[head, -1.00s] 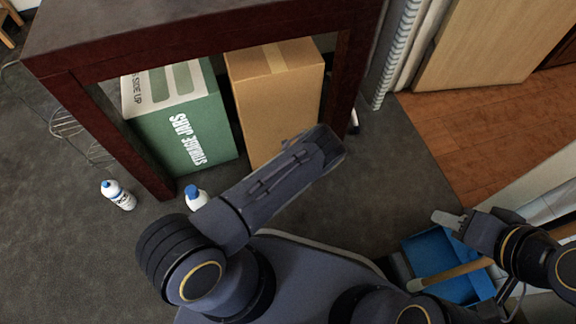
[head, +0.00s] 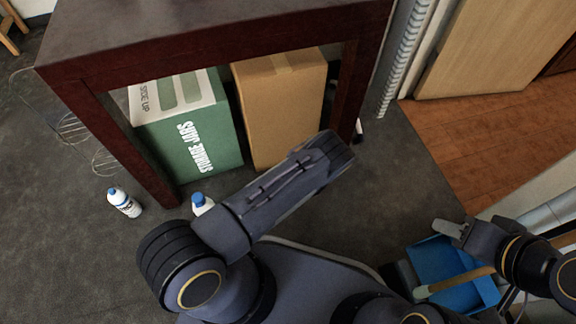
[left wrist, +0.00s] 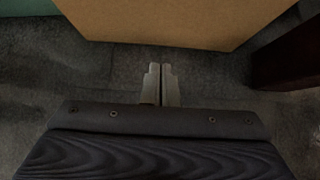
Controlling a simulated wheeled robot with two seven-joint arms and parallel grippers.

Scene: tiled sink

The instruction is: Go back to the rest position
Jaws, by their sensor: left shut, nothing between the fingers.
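My left arm reaches up and right across the middle of the head view, and its fingers are hidden there behind the arm. In the left wrist view my left gripper (left wrist: 161,84) is shut, its two grey fingers side by side with nothing between them. It points at the dark floor in front of a brown cardboard box (left wrist: 180,20). My right gripper (head: 448,228) is at the right of the head view, beside and above a blue bin. Its pale fingers show edge-on, so I cannot tell whether they are apart. No object shows in it.
A dark-red table (head: 200,50) stands ahead, with a green storage box (head: 188,140) and the cardboard box (head: 280,105) under it. The blue bin (head: 450,262) is at lower right.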

